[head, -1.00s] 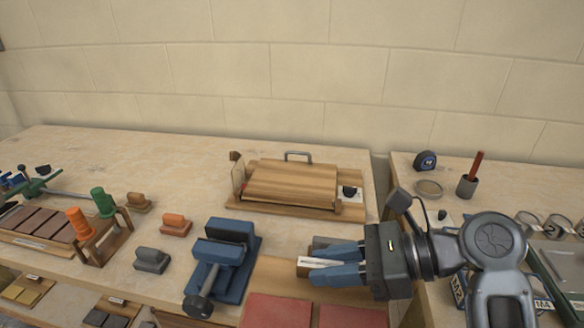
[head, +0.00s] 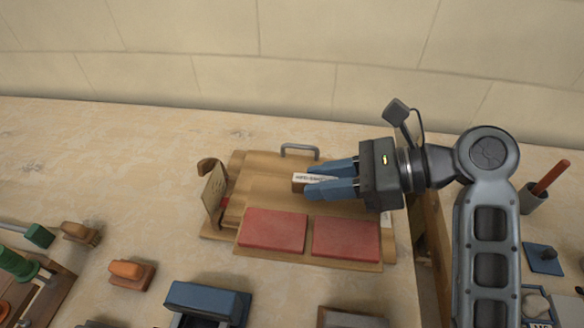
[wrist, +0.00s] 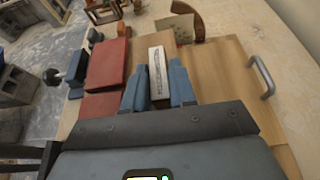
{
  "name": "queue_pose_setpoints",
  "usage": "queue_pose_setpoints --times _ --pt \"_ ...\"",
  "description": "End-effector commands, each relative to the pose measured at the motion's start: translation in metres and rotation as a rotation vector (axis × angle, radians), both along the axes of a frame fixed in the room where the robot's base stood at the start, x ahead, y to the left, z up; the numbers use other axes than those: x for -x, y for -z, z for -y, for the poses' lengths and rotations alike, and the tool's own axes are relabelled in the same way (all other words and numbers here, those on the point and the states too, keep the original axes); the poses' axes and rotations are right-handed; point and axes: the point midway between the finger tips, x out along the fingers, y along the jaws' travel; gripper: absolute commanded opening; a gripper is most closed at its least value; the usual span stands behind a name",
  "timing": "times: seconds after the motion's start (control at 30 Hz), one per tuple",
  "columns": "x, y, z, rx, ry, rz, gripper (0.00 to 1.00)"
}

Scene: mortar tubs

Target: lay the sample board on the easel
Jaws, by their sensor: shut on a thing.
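The sample board (head: 310,261) is a wooden board with two red panels and a raised grip block with a white label (head: 311,178). My gripper (head: 318,181) is shut on that block, with one blue finger on each side. The board is over the front part of the easel (head: 237,178), a wooden sloped stand with a metal handle at its back. I cannot tell whether the board touches the easel. In the wrist view, the red panels (wrist: 108,62) lie left of my fingers and the easel's bare wood (wrist: 217,68) lies right. My gripper hides part of the easel.
A curled wooden piece with a tan card (head: 214,192) stands at the easel's left end. A blue clamp-like tool (head: 208,298) and an orange-topped block (head: 131,272) lie in front. A gap separates this bench from the right one.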

Motion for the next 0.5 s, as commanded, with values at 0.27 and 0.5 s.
queue_pose_setpoints --times 0.27,0.5 --pt "-0.031 0.018 -0.007 -0.002 -0.001 -0.002 0.0" --pt "-0.079 0.047 -0.016 -0.002 -0.001 -0.002 0.0"
